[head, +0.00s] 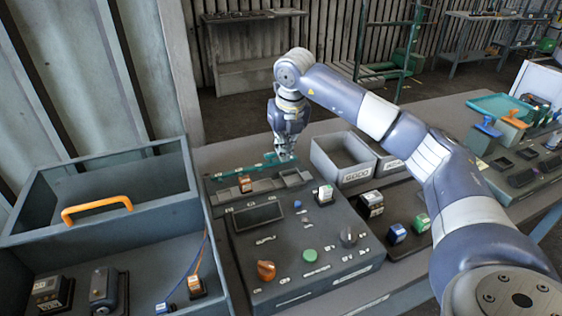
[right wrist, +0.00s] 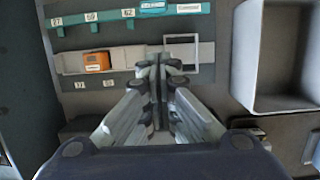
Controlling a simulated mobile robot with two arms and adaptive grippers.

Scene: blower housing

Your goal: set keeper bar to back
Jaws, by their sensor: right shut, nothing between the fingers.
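The keeper bar is a thin teal bar (head: 236,170) along the back of the dark control box, above a row of slots. In the right wrist view the teal bar (right wrist: 106,21) runs across the top, with tabs pointing down between numbered labels. My right gripper (head: 284,155) is shut and empty, pointing down at the bar's right part in the head view. In the right wrist view its closed fingers (right wrist: 163,66) are over the slot row, below the bar in the picture. I cannot tell whether they touch anything. My left gripper is not in view.
An orange module (head: 245,184) sits in the slot row, left of the fingers. An open grey bin (head: 342,160) stands right of the box. A large grey crate with an orange handle (head: 97,207) is at left. My right arm crosses the bench's right side.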

